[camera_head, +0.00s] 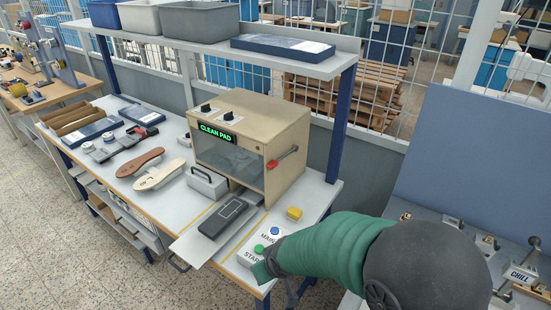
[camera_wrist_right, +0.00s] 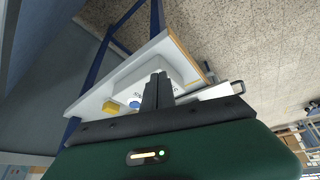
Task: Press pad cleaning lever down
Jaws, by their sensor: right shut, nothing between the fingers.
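The beige machine (camera_head: 250,140) on the bench shows "CLEAN PAD" on its green-lit display (camera_head: 217,133). A lever with a red handle (camera_head: 284,159) sticks out of its right side wall; I take it as the pad cleaning lever. My right gripper (camera_head: 290,293) is low at the bench's front right corner, beside the button box, well below and apart from the lever. Its fingers are together and empty in the right wrist view (camera_wrist_right: 158,88). The lever is not visible in the wrist view. My left gripper is not in view.
A button box (camera_head: 249,257) with blue (camera_head: 275,231) and green buttons sits by my right gripper. A yellow block (camera_head: 294,214) lies behind it. A dark pad (camera_head: 225,215) lies on the slide before the machine. A shelf (camera_head: 230,47) hangs above the machine.

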